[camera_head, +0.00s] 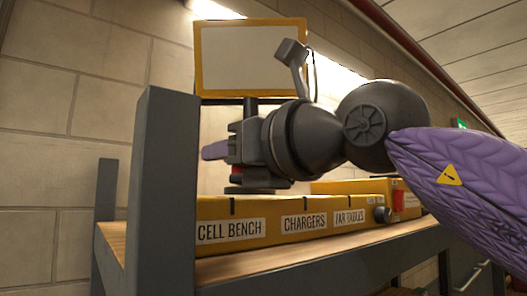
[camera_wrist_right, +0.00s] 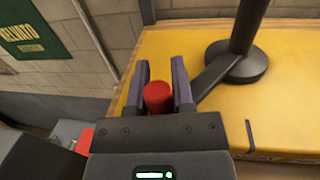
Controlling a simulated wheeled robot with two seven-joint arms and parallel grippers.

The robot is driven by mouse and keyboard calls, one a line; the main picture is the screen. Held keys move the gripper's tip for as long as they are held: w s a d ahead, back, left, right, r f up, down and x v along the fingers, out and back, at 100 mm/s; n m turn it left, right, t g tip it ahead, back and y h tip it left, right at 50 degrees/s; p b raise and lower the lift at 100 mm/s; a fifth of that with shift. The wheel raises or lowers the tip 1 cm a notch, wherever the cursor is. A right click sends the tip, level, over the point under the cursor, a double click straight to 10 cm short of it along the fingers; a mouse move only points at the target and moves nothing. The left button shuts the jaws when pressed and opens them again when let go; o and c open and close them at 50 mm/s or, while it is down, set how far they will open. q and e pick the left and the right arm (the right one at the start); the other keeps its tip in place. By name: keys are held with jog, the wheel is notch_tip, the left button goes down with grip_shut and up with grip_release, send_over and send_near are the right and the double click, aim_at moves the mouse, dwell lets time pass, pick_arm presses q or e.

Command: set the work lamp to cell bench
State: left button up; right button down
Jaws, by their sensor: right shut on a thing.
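The work lamp (camera_head: 250,60) is a pale panel in a yellow frame on a dark post. Its round dark foot (camera_wrist_right: 237,62) stands on a yellow box (camera_head: 285,208). A dark lever (camera_wrist_right: 211,76) slants from the post to a red knob (camera_wrist_right: 158,98). My right gripper (camera_wrist_right: 160,72) is shut on this knob, one finger on each side. In the head view my right gripper (camera_head: 222,152) hides much of the lever and post. It appears above the "CELL BENCH" label (camera_head: 231,230); exact alignment is unclear. My left gripper is not in view.
"CHARGERS" (camera_head: 304,223) and "FAR TABLES" (camera_head: 349,217) labels continue rightward along the box front. Dark notches mark its upper edge. A grey upright (camera_head: 165,190) stands close on the left. A red switch (camera_head: 398,200) is at the right. A green sign (camera_wrist_right: 33,35) hangs on the wall.

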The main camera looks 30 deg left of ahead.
jog(key=shift+r, duration=0.15)
jog(key=c, duration=0.8)
grip_release()
jog(key=o, duration=0.3)
jog(key=shift+w, duration=0.25)
jog(key=shift+s, duration=0.1)
